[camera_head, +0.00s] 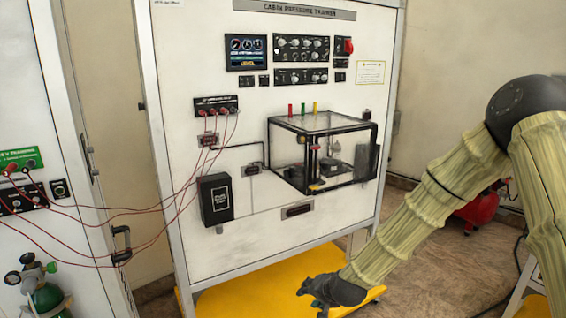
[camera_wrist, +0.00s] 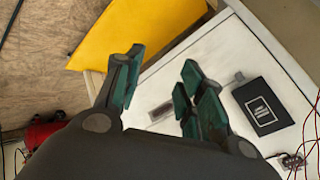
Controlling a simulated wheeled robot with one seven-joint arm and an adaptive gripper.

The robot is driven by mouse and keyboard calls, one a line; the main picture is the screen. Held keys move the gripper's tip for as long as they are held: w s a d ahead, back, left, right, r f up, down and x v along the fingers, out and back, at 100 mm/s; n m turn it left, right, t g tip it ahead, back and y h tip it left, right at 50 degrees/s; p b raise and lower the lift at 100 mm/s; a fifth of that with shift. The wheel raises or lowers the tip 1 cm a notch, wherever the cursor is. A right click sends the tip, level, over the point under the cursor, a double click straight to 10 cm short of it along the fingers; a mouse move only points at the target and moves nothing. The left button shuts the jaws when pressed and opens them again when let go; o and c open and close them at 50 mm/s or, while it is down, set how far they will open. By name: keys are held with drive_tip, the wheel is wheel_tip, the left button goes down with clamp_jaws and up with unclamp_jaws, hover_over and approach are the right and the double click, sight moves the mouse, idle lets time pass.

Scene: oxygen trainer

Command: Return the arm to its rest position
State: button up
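My gripper (camera_head: 318,290) is low in front of the cabin pressure trainer panel (camera_head: 275,235), near the yellow base (camera_head: 240,293). My arm comes in from the right in the head view. In the wrist view my gripper (camera_wrist: 160,88) has its green-padded fingers spread apart with nothing between them. It is open and touches nothing that I can see. The white panel and the yellow base (camera_wrist: 135,30) show beyond the fingers.
A clear box (camera_head: 322,150) juts out from the panel, left of my forearm. A black box (camera_head: 215,200) is mounted lower left. Red cables (camera_head: 150,240) hang between the panels. A green cylinder (camera_head: 47,298) stands at the lower left. A red object (camera_head: 478,209) is behind my arm.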

drive_tip(key=s+d+f+n+g+h, duration=0.1)
drive_tip(key=s+d+f+n+g, duration=0.2)
drive_tip(key=s+f, duration=1.15)
drive_tip(key=s+d+f+g+h, duration=0.1)
drive_tip(key=s+d+f, duration=0.2)
drive_tip(key=s, duration=0.7)
drive_tip(key=s+d+f+n+g, duration=0.1)
drive_tip(key=s+d+f, duration=0.3)
drive_tip(key=s, duration=0.6)
drive_tip(key=s+d+f+n+g+h, duration=0.1)
drive_tip(key=s+d+f+g, duration=0.1)
drive_tip(key=s, duration=0.9)
drive_tip(key=shift+d+f+g+h, duration=0.35)
drive_tip(key=shift+d+f, duration=0.3)
drive_tip(key=shift+d, duration=0.4)
drive_tip(key=shift+w+d, duration=0.1)
drive_tip(key=shift+w, duration=0.05)
